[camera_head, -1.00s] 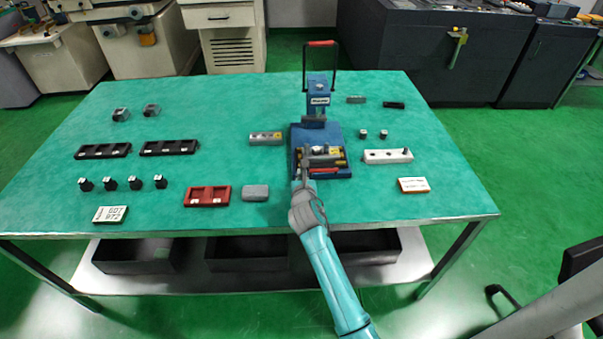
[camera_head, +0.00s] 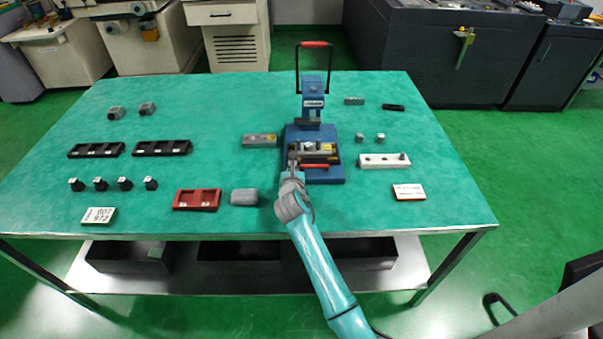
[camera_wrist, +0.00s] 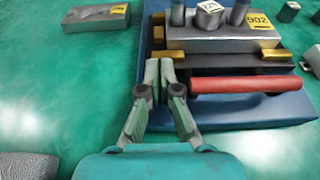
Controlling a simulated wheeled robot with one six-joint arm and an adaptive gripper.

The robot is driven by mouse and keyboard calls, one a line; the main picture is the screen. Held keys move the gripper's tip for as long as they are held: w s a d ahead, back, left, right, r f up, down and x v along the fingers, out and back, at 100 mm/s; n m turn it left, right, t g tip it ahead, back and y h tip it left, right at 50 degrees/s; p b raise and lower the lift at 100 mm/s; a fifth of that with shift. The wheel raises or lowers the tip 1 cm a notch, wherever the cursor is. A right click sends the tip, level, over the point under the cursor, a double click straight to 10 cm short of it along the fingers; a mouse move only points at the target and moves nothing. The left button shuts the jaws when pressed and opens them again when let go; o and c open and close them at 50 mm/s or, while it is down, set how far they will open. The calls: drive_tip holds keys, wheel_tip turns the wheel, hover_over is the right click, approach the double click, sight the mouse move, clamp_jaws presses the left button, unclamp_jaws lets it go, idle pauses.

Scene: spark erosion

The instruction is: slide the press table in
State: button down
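The blue press (camera_head: 313,88) stands at the back of the green table, with its red-gripped lever up. Its press table, a dark plate with a red bar (camera_head: 318,166) along the front, sits over the blue base (camera_head: 326,180). The red bar also shows in the wrist view (camera_wrist: 240,84). A grey block with pins and a yellow 902 label (camera_wrist: 220,40) rides on the plate. My gripper (camera_wrist: 160,70) has its fingers together, with nothing seen between them. Its tips are at the plate's front left, just left of the red bar; I cannot tell whether they touch.
A grey labelled block (camera_head: 260,140) lies left of the press. A white block (camera_head: 384,160) and two small cubes are to the right. A red tray (camera_head: 197,199) and a grey block (camera_head: 244,196) lie front left. The table's front right is mostly clear.

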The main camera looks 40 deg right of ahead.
drive_tip(key=shift+w+d, duration=0.55)
drive_tip(key=shift+w, duration=0.15)
drive_tip(key=shift+w+d, duration=0.5)
drive_tip(key=shift+w, duration=0.2)
drive_tip(key=shift+a, duration=0.1)
